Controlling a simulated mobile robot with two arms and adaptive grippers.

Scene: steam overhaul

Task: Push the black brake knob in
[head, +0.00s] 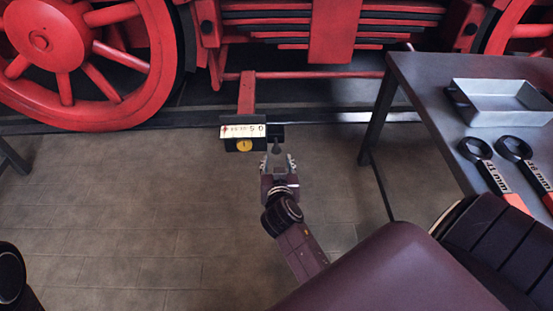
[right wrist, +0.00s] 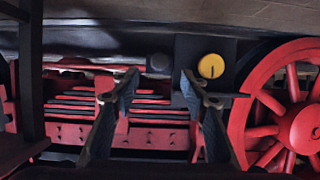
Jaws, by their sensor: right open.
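The black brake knob (head: 276,147) is small and dark. It sits at the right end of a small control box (head: 244,132) with a white scale strip and a yellow dial, below the red locomotive frame. My right gripper (head: 277,162) is open and empty, pointing at the knob. In the right wrist view the knob appears between the two fingertips (right wrist: 160,82); I cannot tell whether they touch it. My left gripper is out of view.
A grey table (head: 425,90) stands at the right with a metal tray (head: 500,118) and two wrenches (head: 480,160) on it. A large red wheel (head: 65,50) is at the left. The tiled floor (head: 130,210) in front is clear.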

